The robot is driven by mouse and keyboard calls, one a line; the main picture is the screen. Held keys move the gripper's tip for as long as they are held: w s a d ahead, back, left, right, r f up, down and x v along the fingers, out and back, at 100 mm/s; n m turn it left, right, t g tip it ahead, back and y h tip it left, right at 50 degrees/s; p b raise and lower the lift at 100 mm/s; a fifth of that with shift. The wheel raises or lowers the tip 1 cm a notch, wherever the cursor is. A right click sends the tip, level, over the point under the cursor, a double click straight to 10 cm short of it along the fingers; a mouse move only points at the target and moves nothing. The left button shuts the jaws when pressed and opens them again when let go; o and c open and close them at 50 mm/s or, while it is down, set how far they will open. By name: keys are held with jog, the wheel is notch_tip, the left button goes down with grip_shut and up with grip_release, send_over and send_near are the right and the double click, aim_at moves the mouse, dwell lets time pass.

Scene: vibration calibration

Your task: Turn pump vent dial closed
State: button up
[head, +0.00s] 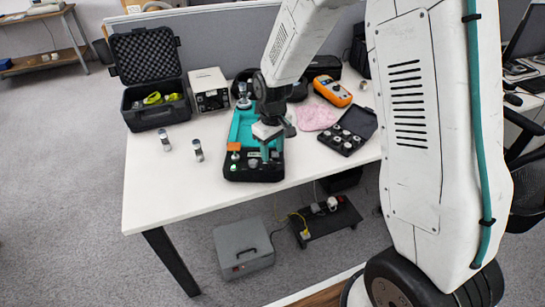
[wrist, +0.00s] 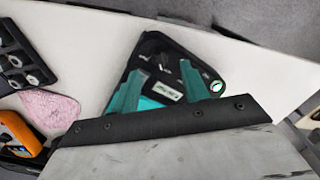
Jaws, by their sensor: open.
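The pump (head: 238,172) is a black and teal unit near the front edge of the white table. Its black end panel (wrist: 182,55) fills the middle of the wrist view, with dark dials, a white label and a small green-ringed spot at the right corner. The vent dial appears to be a dark knob there, but I cannot make out its setting. My gripper (head: 268,155) is over the front of the pump. In the wrist view its two teal fingers (wrist: 163,72) stand apart with the panel between and beyond them. The gripper is open and holds nothing. I cannot tell whether the fingers touch the panel.
A pink cloth (head: 315,117), an orange meter (head: 332,92) and a black tray (head: 345,143) lie right. The table's front left is clear.

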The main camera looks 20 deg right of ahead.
aim_at(273, 161)
jog(key=shift+r, duration=1.8)
jog(key=s+d+r+m, duration=0.1)
jog(key=s+r, duration=0.5)
jog(key=s, duration=0.4)
jog(key=s+d+r+m, duration=0.1)
jog(key=s+r+m, duration=0.1)
jog(key=s+r, duration=0.5)
jog(key=s+d+r+m+t, duration=0.1)
jog(key=s+r, duration=0.5)
jog(key=s, duration=0.7)
jog(key=shift+s+d+r+m, duration=0.2)
jog(key=shift+s+r+m, duration=0.1)
jog(key=shift+r+m, duration=0.1)
